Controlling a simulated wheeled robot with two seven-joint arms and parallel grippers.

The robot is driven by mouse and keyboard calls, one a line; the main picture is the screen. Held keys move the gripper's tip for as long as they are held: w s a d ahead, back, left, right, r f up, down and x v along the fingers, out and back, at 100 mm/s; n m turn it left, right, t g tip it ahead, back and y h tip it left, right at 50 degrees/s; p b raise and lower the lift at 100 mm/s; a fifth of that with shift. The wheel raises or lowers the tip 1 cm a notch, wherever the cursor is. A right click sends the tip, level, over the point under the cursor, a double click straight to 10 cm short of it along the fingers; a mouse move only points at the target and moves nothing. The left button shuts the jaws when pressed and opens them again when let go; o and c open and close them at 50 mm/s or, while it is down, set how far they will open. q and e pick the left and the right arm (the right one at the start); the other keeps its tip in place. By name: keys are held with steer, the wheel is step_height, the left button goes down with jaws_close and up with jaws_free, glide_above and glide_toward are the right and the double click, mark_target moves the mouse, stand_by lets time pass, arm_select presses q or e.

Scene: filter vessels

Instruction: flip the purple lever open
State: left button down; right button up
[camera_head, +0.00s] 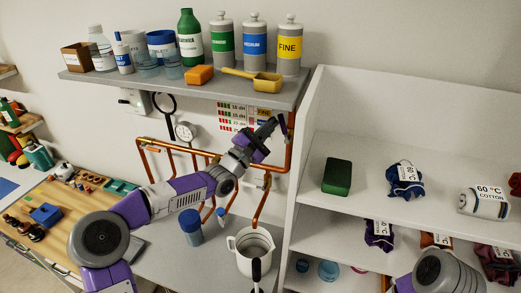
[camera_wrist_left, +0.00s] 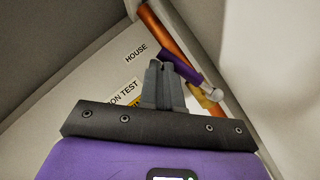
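The purple lever (camera_head: 283,123) is on the copper pipe beside the shelf unit's left side. In the left wrist view the purple lever (camera_wrist_left: 180,64) slants down to the right, to a silver pivot on the orange-copper pipe (camera_wrist_left: 165,32). My left gripper (camera_head: 274,122) is raised in front of the wall, with its tips close to the lever's left side. In the left wrist view its two dark fingers (camera_wrist_left: 161,66) are together, with nothing seen between them. The tips overlap the lever's edge; I cannot tell whether they touch. My right gripper is out of view.
Copper pipes (camera_head: 188,149) and a gauge (camera_head: 186,131) run along the wall behind my arm. A wall shelf (camera_head: 200,91) with bottles is above. A white shelf unit (camera_head: 303,160) stands close on the right. A white jug (camera_head: 250,260) and blue-lidded jar (camera_head: 191,228) stand below.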

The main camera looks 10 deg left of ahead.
arm_select(q)
steer(key=shift+s+d+r, duration=0.1)
steer(key=shift+d+r, duration=0.55)
steer(key=shift+d, duration=0.3)
steer(key=s+a, duration=0.8)
steer(key=a, duration=0.2)
steer(key=shift+a, duration=0.2)
steer(key=shift+f, duration=0.1)
stand_by(0.5)
